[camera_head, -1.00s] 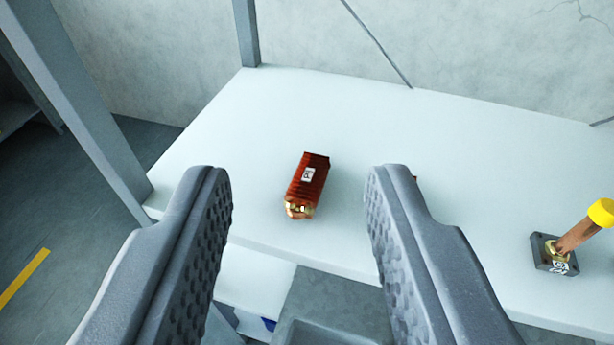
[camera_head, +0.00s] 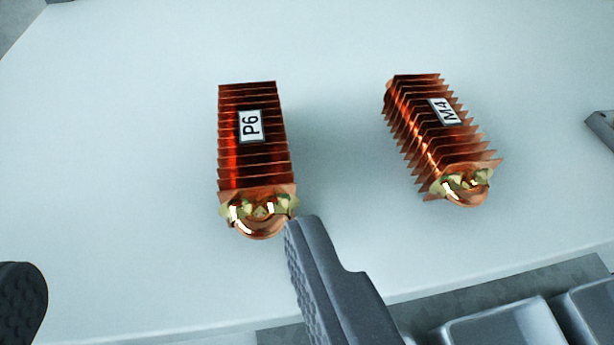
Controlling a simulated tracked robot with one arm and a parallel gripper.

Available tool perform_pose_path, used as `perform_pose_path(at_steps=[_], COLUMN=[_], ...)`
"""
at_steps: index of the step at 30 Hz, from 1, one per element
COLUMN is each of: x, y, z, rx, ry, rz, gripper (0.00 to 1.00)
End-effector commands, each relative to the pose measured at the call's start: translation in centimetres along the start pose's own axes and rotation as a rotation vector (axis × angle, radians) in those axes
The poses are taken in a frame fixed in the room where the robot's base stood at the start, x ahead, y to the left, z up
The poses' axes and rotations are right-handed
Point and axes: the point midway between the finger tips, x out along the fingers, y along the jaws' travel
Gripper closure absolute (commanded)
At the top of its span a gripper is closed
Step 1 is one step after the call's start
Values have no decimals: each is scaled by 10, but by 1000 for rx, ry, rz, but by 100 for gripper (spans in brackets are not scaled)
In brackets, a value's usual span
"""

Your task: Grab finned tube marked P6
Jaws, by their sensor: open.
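The finned tube marked P6 (camera_head: 253,155) lies on the white shelf, left of the picture's middle. It has copper fins, a white label and a shiny brass and copper end facing me. My gripper (camera_head: 165,255) is open and empty. Its right finger shows just below and right of the P6 tube's near end. Its left finger shows only at the lower left edge. The tube lies beyond the fingertips, between their lines but much closer to the right finger. I cannot tell whether the right finger touches it.
A second finned tube marked M4 (camera_head: 437,135) lies to the right, tilted, with a clear gap between the two. A grey part (camera_head: 602,130) is cut off at the right edge. The white shelf (camera_head: 120,130) is bare on the left. Grey bins (camera_head: 505,330) show below its front edge.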

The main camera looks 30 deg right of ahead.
Motion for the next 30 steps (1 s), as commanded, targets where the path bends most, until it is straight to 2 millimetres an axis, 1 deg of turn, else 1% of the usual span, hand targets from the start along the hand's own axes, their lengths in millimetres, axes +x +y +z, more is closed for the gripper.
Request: perform_pose_path(at_steps=[3, 7, 10, 24, 30], x=[2, 4, 12, 72, 88], y=[14, 22, 24, 29, 31], z=[3, 6, 8, 6, 6], rx=[-15, -20, -21, -20, -22], ry=[16, 32, 35, 33, 32], rz=[51, 77, 83, 82, 83], gripper=[35, 35, 35, 35, 35])
